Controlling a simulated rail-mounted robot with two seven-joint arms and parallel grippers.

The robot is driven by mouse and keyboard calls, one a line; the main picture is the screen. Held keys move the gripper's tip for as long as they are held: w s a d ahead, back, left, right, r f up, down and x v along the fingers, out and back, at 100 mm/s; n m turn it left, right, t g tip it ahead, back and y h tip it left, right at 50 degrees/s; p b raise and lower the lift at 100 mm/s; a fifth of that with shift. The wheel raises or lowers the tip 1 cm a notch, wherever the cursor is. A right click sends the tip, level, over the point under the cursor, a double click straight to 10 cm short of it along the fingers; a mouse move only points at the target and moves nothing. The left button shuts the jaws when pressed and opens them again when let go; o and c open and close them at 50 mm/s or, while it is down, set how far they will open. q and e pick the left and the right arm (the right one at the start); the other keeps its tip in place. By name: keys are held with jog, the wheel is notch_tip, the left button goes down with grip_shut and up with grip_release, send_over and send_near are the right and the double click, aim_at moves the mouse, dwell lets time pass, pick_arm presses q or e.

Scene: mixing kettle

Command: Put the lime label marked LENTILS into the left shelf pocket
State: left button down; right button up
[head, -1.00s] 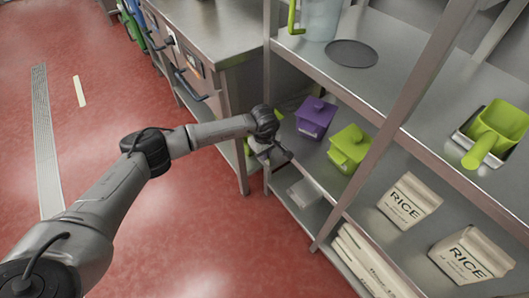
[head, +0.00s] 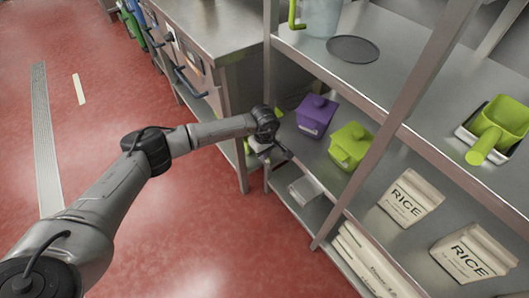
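My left arm reaches in from the left, and its gripper (head: 272,152) is at the front left corner of the shelf rack, by the upright post. The gripper points away from me and its fingers are small and partly hidden by the wrist, so I cannot tell whether they hold anything. Small patches of lime show beside the wrist, but I cannot tell what they belong to. I cannot make out a lime label marked LENTILS or the left shelf pocket. My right gripper is out of view.
A purple lidded tub (head: 316,115) and a lime lidded tub (head: 350,146) stand on the middle shelf. Two RICE bags (head: 410,198) are to the right. A clear box (head: 305,189) sits lower. A lime scoop (head: 497,128) lies above. The red floor (head: 190,225) is open.

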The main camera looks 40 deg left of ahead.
pick_arm(q)
jog(key=c, duration=1.4)
grip_release()
jog(key=o, duration=0.6)
jog(key=shift+r, duration=0.1)
jog(key=shift+r+p, duration=1.75)
jog(key=shift+r, duration=0.25)
jog(key=shift+r+p, duration=1.05)
jog(key=shift+r, duration=0.35)
